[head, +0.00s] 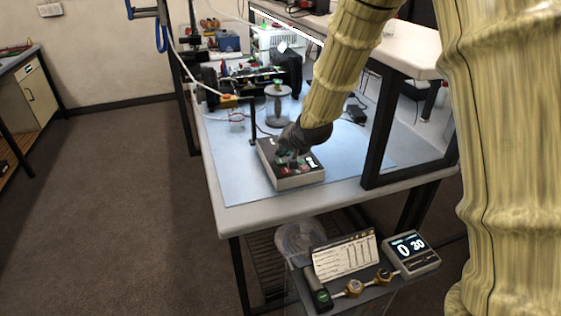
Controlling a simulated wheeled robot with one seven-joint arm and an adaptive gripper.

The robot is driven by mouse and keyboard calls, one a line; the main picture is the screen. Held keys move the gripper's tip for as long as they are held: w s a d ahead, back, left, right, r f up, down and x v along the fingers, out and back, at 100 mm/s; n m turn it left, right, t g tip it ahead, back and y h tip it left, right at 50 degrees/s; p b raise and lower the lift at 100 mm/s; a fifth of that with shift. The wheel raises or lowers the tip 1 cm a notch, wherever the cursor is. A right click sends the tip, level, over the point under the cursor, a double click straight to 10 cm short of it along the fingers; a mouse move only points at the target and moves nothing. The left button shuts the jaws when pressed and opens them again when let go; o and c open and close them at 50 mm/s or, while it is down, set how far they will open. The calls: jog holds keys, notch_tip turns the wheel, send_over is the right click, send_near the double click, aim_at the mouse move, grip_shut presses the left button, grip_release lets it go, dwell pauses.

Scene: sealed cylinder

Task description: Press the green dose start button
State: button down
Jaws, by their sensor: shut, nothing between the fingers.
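A grey control box (298,184) with a dark top panel sits near the front edge of the table. Its panel shows small red and white marks and a bit of green near my gripper. My gripper (290,158), at the end of my beige-sleeved arm, is shut and empty. It points down over the left and middle part of the panel. It hides part of the panel, so I cannot tell which spot is the green dose start button, or whether the fingertips touch it.
A blue mat (232,165) covers the table, mostly clear left of the box. A round pedestal (278,105) and dark equipment stand behind. Black frame posts rise at the sides. Below the front edge, a shelf holds a card (345,256) and a display reading 0 and 30 (411,252).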

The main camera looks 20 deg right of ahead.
aim_at(284, 160)
jog(key=shift+f, duration=0.2)
jog(key=shift+f, duration=0.25)
jog(key=shift+f, duration=0.35)
dwell(1.0)
jog(key=shift+r, duration=0.15)
dwell(0.3)
jog(key=shift+r+p, duration=0.45)
jog(key=shift+r, duration=0.2)
jog(key=shift+r+p, duration=1.9)
jog(key=shift+r, duration=0.65)
